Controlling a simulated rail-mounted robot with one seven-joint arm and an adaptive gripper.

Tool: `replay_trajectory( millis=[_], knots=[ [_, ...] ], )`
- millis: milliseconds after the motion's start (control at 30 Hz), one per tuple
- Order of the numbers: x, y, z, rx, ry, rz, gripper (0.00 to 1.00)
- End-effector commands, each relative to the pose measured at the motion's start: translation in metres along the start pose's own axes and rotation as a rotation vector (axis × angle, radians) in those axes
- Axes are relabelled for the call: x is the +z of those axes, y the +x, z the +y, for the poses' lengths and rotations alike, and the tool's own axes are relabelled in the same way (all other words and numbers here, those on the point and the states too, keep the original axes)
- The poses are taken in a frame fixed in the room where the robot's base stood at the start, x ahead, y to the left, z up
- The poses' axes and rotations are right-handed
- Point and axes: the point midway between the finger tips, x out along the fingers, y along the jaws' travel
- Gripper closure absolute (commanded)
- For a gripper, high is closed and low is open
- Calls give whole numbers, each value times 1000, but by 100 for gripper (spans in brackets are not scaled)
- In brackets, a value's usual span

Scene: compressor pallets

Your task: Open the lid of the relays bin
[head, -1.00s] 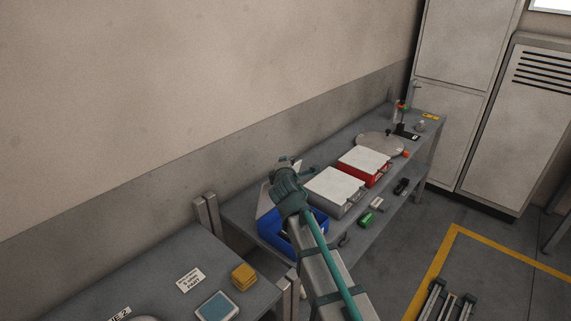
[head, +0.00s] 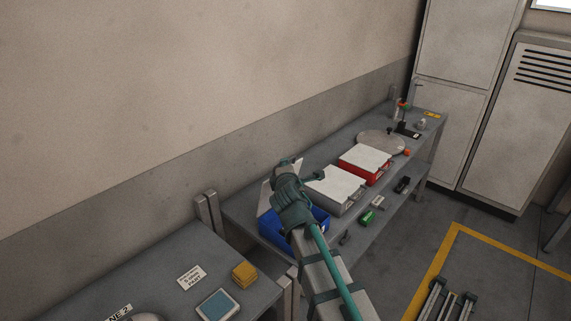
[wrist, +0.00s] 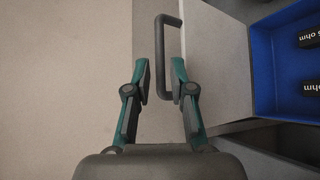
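Three bins stand in a row on the far bench. The blue bin (head: 272,233) has its pale lid (head: 267,199) standing open. The grey bin (head: 350,207) and the red bin (head: 378,177) have white lids shut. No relays label is legible. My gripper (wrist: 160,80) is at the open lid of the blue bin. In the wrist view, the lid's dark handle (wrist: 161,45) reaches between my parted fingers. Its near bar lies between the pads, with gaps visible, close to the right finger. Dark parts marked "ohm" (wrist: 311,88) lie inside the blue bin.
Small parts, including a green one (head: 367,217) and a black one (head: 402,185), lie along the bench's front edge. A round grey plate (head: 381,142) lies beyond the red bin. A nearer bench holds yellow blocks (head: 244,274). The wall runs close behind the benches.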

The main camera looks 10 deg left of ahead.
Motion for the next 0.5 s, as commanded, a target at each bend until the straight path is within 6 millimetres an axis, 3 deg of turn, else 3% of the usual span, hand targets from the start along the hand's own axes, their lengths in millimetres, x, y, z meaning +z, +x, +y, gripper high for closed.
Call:
replay_trajectory(
  millis=[33, 200, 500],
  knots=[
    [0, -16, -1, 2, 0, 1, 77],
    [1, -46, -1, 2, -1, 1, 77],
    [0, -66, 0, 0, -1, 0, 77]
  ],
)
